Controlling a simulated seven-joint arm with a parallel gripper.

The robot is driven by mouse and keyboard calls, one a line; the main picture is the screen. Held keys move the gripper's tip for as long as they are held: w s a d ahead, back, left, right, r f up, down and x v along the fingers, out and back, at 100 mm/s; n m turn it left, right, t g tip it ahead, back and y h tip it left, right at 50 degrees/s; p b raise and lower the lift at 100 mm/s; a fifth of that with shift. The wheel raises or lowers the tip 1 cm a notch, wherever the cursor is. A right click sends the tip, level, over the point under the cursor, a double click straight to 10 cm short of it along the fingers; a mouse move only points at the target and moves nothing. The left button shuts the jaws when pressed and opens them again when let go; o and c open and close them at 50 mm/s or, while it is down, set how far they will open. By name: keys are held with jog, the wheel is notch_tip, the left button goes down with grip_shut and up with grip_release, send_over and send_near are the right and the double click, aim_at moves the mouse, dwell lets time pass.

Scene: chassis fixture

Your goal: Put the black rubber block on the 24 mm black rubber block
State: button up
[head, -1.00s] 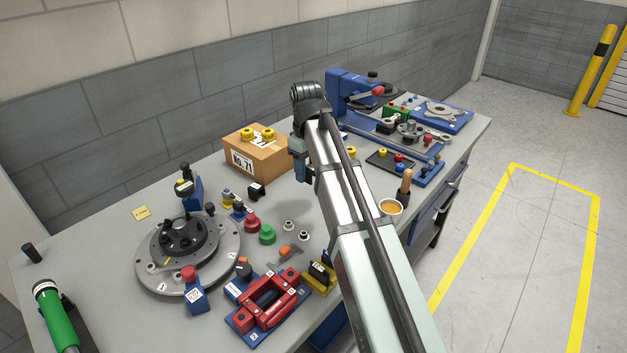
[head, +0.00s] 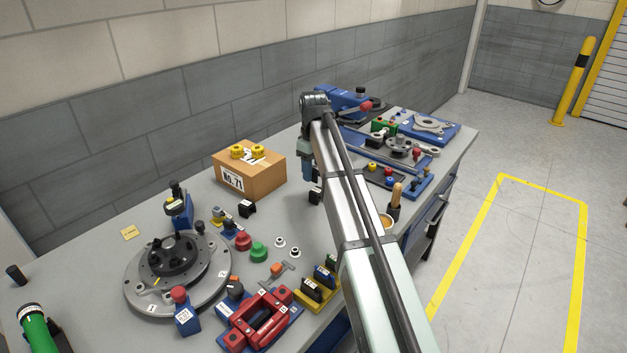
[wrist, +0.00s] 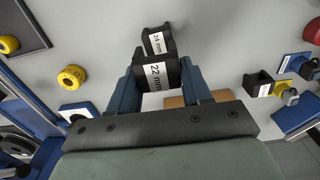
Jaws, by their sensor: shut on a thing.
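In the wrist view, my gripper (wrist: 158,68) is shut on a black rubber block (wrist: 157,77) with a white "22 mm" label. The 24 mm black rubber block (wrist: 157,40), with a white "24 mm" label, shows just past the held block and is partly covered by it. I cannot tell whether the two touch. In the head view, my gripper (head: 308,172) is low over the table behind my arm, with dark block shapes at and below its fingertips, too small to tell apart.
Another black block (head: 246,208) stands near the cardboard box (head: 250,175) with yellow parts on top. A blue fixture tray (head: 400,180) lies right of my arm. The round grey fixture (head: 150,300) and red clamp (head: 262,318) are at the front left. Table around my gripper is fairly clear.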

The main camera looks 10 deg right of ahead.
jog(key=shift+f, duration=1.9)
jog(key=shift+f, duration=0.15)
jog(key=o, duration=1.1)
jog(key=shift+c, duration=0.2)
notch_tip(320, 180, up, 12)
jog(key=shift+r, duration=0.15)
